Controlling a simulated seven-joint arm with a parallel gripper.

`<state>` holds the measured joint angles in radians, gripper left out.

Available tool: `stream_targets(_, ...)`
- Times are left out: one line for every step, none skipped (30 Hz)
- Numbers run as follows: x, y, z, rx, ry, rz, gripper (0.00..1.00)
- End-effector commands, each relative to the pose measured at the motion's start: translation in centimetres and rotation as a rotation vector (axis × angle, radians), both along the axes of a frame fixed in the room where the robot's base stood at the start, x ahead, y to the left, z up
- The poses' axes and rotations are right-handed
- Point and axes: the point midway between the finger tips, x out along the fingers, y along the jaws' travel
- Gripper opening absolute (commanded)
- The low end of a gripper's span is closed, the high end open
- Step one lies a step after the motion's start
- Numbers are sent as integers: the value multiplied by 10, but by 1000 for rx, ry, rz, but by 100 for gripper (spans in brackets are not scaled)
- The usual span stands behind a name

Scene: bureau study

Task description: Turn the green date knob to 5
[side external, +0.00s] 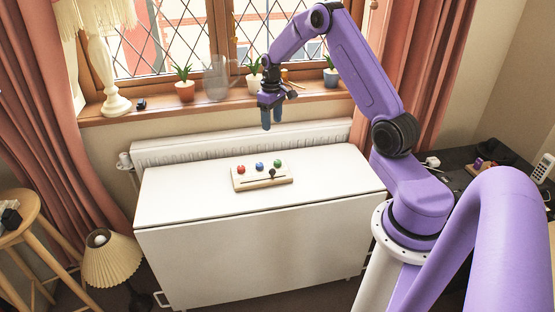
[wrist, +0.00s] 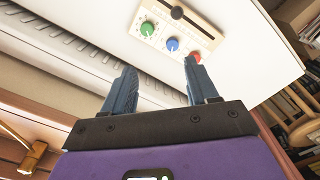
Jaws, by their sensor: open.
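The green knob (side external: 277,163) sits at the right end of a row of knobs on a small cream panel (side external: 247,184), which lies on the white cabinet top. In the wrist view the green knob (wrist: 147,29) is at the left of the row, with dial marks too small to read. A blue knob (side external: 260,166) is in the middle and a red knob (side external: 241,169) at the other end. A black slider handle (side external: 272,173) stands near the green knob. My gripper (side external: 272,125) is open and empty, pointing down, above and behind the panel, touching nothing.
The white cabinet top (side external: 180,195) is clear around the panel. A radiator (side external: 200,145) runs behind it. The window sill above holds a lamp base (side external: 108,80), potted plants (side external: 185,90) and a glass vase (side external: 216,78).

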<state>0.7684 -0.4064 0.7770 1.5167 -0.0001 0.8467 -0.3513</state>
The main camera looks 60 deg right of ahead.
Motion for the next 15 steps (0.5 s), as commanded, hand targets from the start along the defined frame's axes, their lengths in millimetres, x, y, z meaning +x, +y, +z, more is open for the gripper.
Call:
stream_targets(-1, -13, -6, 1, 1, -22, 58)
stream_targets(-2, -18, -8, 1, 1, -31, 58)
stream_targets(-2, -23, -10, 1, 1, -40, 58)
stream_targets(-3, -26, -11, 1, 1, -45, 58)
stream_targets(-3, -28, -12, 0, 1, -48, 58)
stream_targets(-3, -30, -14, 1, 1, -51, 58)
stream_targets(-4, -30, -16, 1, 2, -51, 58)
stream_targets(-4, -30, -19, 1, 3, -51, 58)
stream_targets(-4, -30, -23, 2, 4, -51, 58)
stream_targets(-4, -30, -26, 2, 4, -51, 58)
stream_targets(-4, -30, -30, 1, 4, -51, 58)
stream_targets(-4, -30, -37, 2, 5, -50, 58)
stream_targets(-4, -29, -42, 2, 6, -50, 58)
stream_targets(-4, -29, -47, 2, 5, -50, 58)
stream_targets(-4, -29, -55, 2, 6, -50, 58)
